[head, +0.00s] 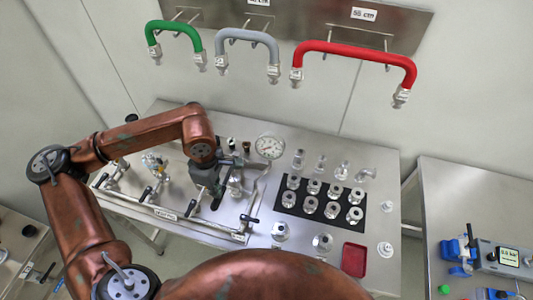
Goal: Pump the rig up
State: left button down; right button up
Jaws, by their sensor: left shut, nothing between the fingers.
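The rig is a steel bench (380,180) with pipework, several black-handled valves and a round white dial gauge (270,146) on top. My left gripper (214,200) is over the middle of the rig, left of and nearer than the gauge, pointing down. It is shut with nothing between its fingers. It is close to a metal fitting (236,184) on the pipework; I cannot tell whether they touch. My arm and gripper hide part of the pipework, and I cannot make out a pump handle. The gauge needle is too small to read surely. My right gripper is not in view.
Green (174,30), grey (248,38) and red (352,50) hoses hang on the wall panel. A black mat (277,207) holds several metal fittings, with a red tray (354,260) in front. A side table (450,190) at right carries a blue-and-grey device with a display (508,257).

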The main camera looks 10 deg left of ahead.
pick_arm(q)
jog(key=shift+r, duration=0.25)
jog(key=shift+f, duration=0.15)
dwell(0.5)
notch_tip(320, 180, down, 6)
jog(key=b, duration=0.6)
jog(key=shift+f, duration=0.2)
jog(key=shift+r+p, duration=1.5)
jog(key=shift+r, duration=1.85)
